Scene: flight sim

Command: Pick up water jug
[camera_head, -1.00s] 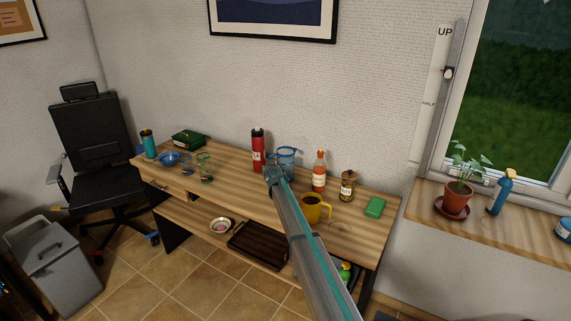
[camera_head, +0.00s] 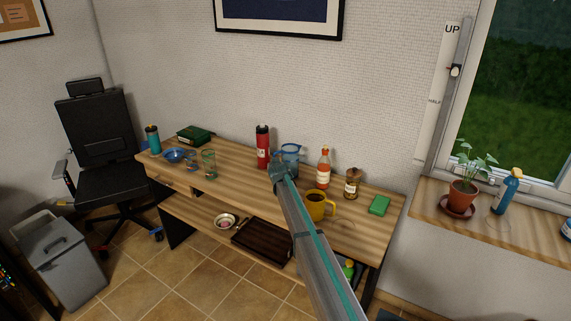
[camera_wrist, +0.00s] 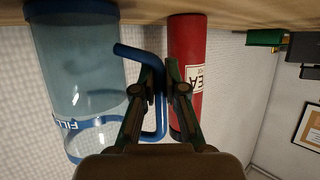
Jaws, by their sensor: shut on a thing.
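The water jug (camera_head: 291,153) is clear with a blue rim, base and handle, and stands toward the back of the wooden desk. In the wrist view, which looks upside down, the jug (camera_wrist: 80,75) fills the left side, its base at or very near the desk top. My gripper (camera_head: 281,170) is at the jug's handle side. In the wrist view my gripper (camera_wrist: 160,75) has its fingers around the blue handle (camera_wrist: 159,115) and is shut on it. In the head view my arm hides the lower part of the jug.
A red flask (camera_head: 262,148) stands close to the handle, just behind the fingers in the wrist view. A sauce bottle (camera_head: 324,168), a brown jar (camera_head: 352,184) and a yellow mug (camera_head: 318,206) stand to the right.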

